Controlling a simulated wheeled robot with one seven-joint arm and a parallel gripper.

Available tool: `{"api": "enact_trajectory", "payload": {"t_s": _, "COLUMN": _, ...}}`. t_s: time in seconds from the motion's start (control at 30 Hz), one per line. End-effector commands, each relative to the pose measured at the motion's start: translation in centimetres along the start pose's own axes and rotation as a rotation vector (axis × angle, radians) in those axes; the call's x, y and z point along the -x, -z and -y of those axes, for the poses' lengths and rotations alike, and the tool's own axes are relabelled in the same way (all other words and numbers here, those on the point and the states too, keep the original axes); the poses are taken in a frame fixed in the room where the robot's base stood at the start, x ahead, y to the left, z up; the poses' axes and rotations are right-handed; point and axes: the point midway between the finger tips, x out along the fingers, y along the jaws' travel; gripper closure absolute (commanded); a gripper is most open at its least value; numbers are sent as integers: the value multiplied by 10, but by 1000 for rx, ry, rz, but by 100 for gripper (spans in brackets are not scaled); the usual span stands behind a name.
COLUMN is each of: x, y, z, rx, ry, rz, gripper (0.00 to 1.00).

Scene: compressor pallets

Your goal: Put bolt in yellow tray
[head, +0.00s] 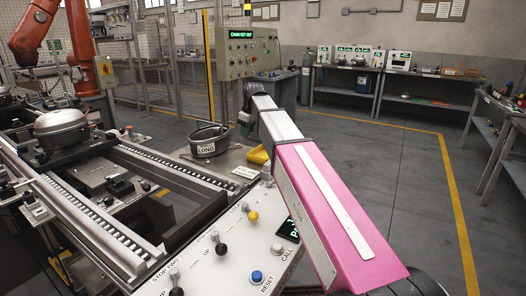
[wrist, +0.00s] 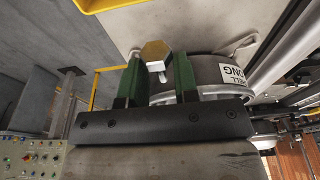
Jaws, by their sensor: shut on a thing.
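A bolt (wrist: 156,52) with a brass-coloured hex head shows between the two green fingertips of my gripper (wrist: 157,72) in the wrist view. My gripper is shut on it, with the head at the finger ends and part of the shank visible. The yellow tray (wrist: 105,3) is cut off at the top edge of the wrist view. In the head view the yellow tray (head: 258,155) sits on the bench, partly hidden behind my pink and grey arm. The bolt cannot be made out in the head view.
A round dark bin (head: 208,141) labelled "LONG" stands left of the yellow tray; it also shows just behind my fingers in the wrist view (wrist: 207,75). A control panel (head: 225,250) with levers and buttons is in front. A roller conveyor (head: 110,215) runs at left.

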Motion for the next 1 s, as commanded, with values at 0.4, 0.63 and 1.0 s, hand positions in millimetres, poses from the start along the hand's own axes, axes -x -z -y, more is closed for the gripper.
{"api": "enact_trajectory", "payload": {"t_s": 0.4, "x": -28, "y": -75, "z": -17, "rx": -2, "ry": 0, "rz": 0, "gripper": 95}}
{"api": "enact_trajectory", "payload": {"t_s": 0.63, "x": -36, "y": -82, "z": -19, "rx": 0, "ry": 0, "rz": 0, "gripper": 95}}
{"api": "enact_trajectory", "payload": {"t_s": 1.0, "x": -70, "y": -88, "z": -18, "rx": 0, "ry": 1, "rz": 0, "gripper": 95}}
